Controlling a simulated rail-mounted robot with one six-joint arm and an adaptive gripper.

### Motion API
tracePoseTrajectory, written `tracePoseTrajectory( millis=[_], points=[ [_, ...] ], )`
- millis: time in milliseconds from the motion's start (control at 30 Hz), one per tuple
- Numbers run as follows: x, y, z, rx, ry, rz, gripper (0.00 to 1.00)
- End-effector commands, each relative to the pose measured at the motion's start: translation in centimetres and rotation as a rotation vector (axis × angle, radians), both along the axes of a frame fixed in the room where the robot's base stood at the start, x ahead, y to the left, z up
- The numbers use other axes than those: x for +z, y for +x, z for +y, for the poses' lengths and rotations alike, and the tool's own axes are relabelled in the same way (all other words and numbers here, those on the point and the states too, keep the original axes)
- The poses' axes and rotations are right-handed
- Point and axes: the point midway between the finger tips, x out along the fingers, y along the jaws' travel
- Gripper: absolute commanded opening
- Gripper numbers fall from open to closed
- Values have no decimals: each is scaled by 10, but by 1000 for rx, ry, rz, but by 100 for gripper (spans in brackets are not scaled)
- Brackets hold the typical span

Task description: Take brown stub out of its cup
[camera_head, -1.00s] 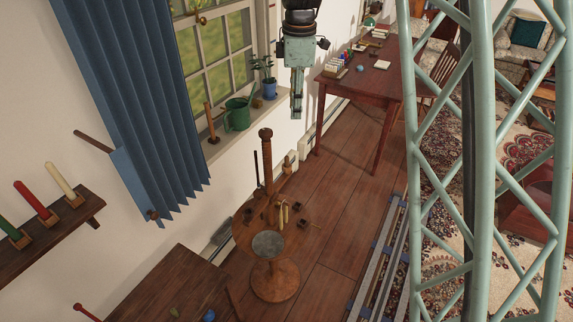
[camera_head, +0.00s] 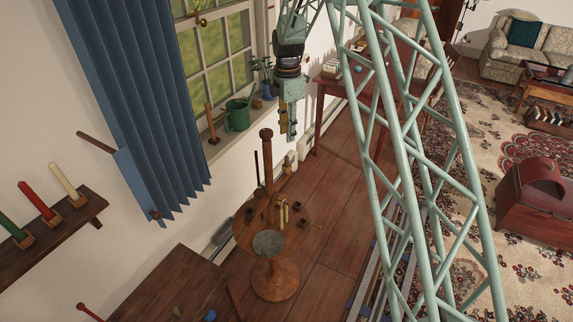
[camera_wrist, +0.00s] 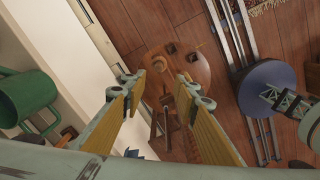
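My gripper (camera_head: 287,130) hangs pointing down behind and above the round wooden stand (camera_head: 244,238). In the wrist view my gripper (camera_wrist: 160,82) is open, with yellow pads apart and nothing between them; the round top (camera_wrist: 152,62) lies below. Small dark cups stand on it: one on the right (camera_head: 302,223) and others near the middle and left. In the wrist view, two dark cups (camera_wrist: 169,48) (camera_wrist: 192,57) show near its far edge. The cups are too small to tell which holds the brown stub.
A tall turned post (camera_head: 267,165) rises from the round stand, with pale yellow candles (camera_head: 285,213) hanging beside it. A wall shelf (camera_head: 60,230) is at left.

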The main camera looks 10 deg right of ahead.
Motion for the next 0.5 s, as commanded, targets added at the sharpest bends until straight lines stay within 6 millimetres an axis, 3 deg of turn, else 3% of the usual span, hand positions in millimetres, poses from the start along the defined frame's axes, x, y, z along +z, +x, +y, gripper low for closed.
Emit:
tracePoseTrajectory(
  millis=[500],
  points=[
    [-9, 4, 0, 20, 0, 4, 27]
  ],
)
